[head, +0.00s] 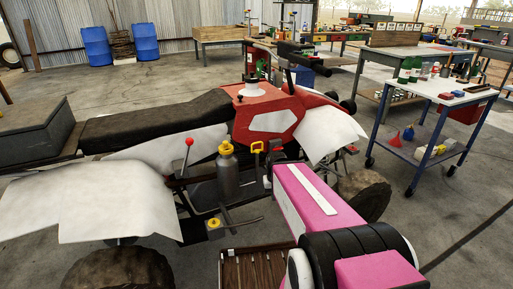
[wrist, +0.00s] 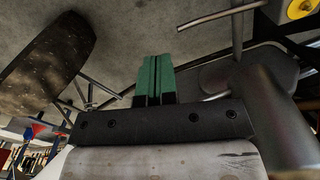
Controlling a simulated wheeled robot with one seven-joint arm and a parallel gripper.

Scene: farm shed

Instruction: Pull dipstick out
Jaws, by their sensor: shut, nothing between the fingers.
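A red, white and black quad bike (head: 268,112) stands across the head view. In the wrist view the fingers point towards the floor and metal rods, and I cannot make out the dipstick there.
A red-knobbed lever (head: 188,143) stands left of the bottle. A yellow cap (head: 213,224) sits low in front. In the wrist view a tyre (wrist: 42,65) is at the left and a grey cylinder (wrist: 272,110) close at the right. A blue-legged cart (head: 440,92) stands at the right.

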